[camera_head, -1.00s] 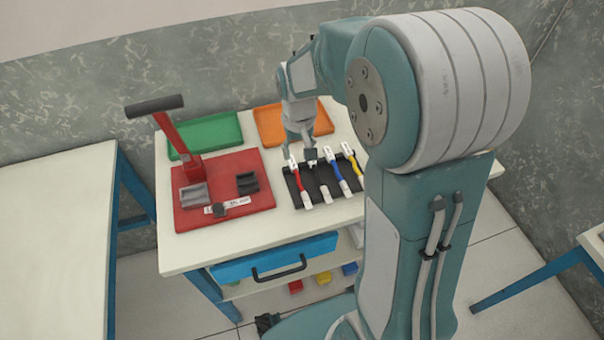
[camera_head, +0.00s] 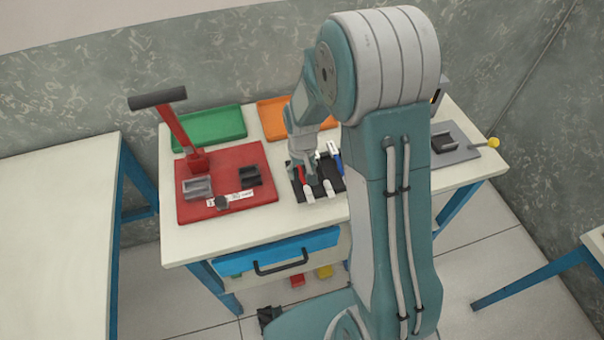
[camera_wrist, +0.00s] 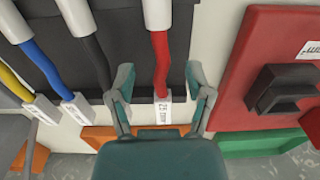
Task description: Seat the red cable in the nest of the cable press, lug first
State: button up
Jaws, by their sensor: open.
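The red cable (camera_head: 301,175) lies in a dark rack near the front middle of the table. In the wrist view the red cable (camera_wrist: 159,62) has a white printed sleeve at its lower end and a white end at the top. My gripper (camera_head: 302,174) is open over it; in the wrist view the fingertips of my gripper (camera_wrist: 158,84) are on either side of it, with gaps. I cannot tell their height above it. The cable press (camera_head: 228,160) has a red base, a black-handled lever, a grey block (camera_head: 197,188) and a black block (camera_head: 249,177); both blocks look empty.
In the wrist view a black cable (camera_wrist: 95,60), a blue cable (camera_wrist: 45,70) and a yellow cable (camera_wrist: 14,83) lie beside the red one. A green tray (camera_head: 208,128) and an orange tray (camera_head: 272,122) stand behind. A grey fixture (camera_head: 456,152) is at the right.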

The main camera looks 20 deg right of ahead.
aim_at(301, 173)
grip_shut()
dwell(0.4)
jog(key=shift+r, duration=0.35)
notch_tip(301, 173, up, 3)
jog(key=shift+s+a+f, duration=0.1)
jog(key=s+r, duration=0.1)
jog(key=r, duration=0.1)
jog(key=s+r, duration=0.4)
jog(key=shift+s+a, duration=0.1)
jog(key=shift+a, duration=0.15)
jog(key=s+r, duration=0.3)
jog(key=s, duration=0.5)
jog(key=shift+s+a+r, duration=0.2)
jog(key=shift+s+a, duration=0.1)
jog(key=shift+a, duration=0.1)
